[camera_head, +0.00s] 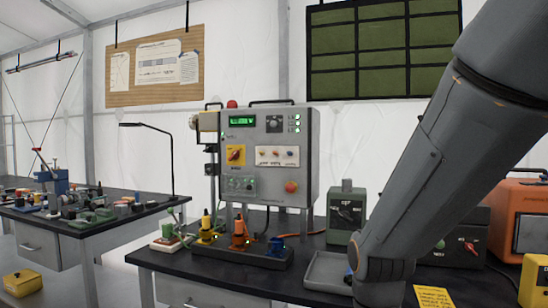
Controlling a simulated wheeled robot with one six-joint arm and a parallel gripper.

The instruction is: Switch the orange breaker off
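The orange breaker (239,234) is the middle one of three coloured levers on a low dark base (262,259) at the front of the table. Its handle looks upright. A yellow lever (206,224) stands to its left, also upright. A blue lever (277,246) to its right sits lower and looks tilted over. My arm fills the right side of the view, to the right of the breakers. My gripper does not show; the arm runs down to the bottom edge of the picture.
A grey control box (265,170) with a lit display, knobs and an orange button stands behind the breakers. A grey tray (324,272) and a green device (346,207) are to the right. A cluttered table (75,222) is at left. The space in front of the breakers is clear.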

